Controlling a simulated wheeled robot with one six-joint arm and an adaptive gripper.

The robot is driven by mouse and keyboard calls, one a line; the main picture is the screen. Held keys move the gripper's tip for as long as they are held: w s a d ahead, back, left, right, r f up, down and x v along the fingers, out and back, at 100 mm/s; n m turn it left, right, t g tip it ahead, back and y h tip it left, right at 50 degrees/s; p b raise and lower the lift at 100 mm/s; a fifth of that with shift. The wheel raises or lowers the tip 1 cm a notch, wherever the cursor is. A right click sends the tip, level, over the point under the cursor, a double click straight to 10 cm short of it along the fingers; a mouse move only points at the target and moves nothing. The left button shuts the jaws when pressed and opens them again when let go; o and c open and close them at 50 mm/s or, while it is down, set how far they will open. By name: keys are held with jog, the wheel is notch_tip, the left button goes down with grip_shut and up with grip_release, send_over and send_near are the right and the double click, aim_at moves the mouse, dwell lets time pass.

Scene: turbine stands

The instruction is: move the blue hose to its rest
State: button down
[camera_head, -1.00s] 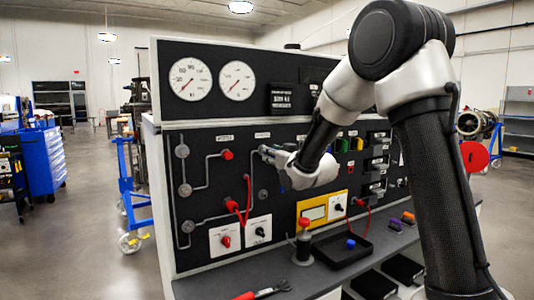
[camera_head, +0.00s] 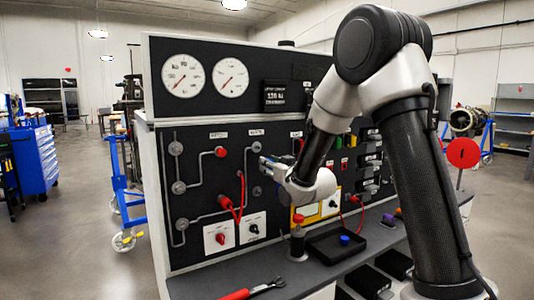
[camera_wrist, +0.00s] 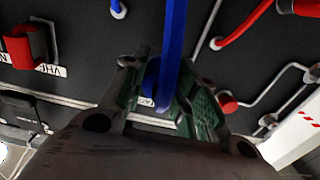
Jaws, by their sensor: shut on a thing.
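The blue hose (camera_wrist: 175,40) shows in the wrist view as a blue strand running from the top edge down between the fingers of my gripper (camera_wrist: 158,88). The green-padded fingers are shut on it, and a rounded bit of blue shows between the pads. In the head view my gripper (camera_head: 266,163) is close in front of the dark panel, right of the grey pipe lines. The hose's run is mostly hidden there by my arm. A blue end (camera_wrist: 117,5) sits at a pale fitting at the wrist view's top edge. I cannot tell which part is the hose's rest.
A red hose (camera_head: 240,190) hangs on the panel (camera_head: 205,255) left of my gripper. Below are a bench (camera_head: 240,278) with a red-capped post (camera_head: 298,235), a black tray (camera_head: 325,250) and a red-handled tool (camera_head: 252,289). A red bracket (camera_wrist: 38,45) shows in the wrist view.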

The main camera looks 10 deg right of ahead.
jog(key=shift+s+f, duration=1.6)
jog(key=shift+f, duration=4.85)
jog(key=shift+d+x, duration=0.2)
jog(key=shift+x, duration=0.85)
jog(key=shift+d+x, duration=0.2)
jog(key=shift+x, duration=0.85)
jog(key=shift+x, duration=1.2)
jog(key=shift+w+r, duration=0.1)
jog(key=shift+w+r, duration=0.1)
jog(key=shift+a, duration=0.1)
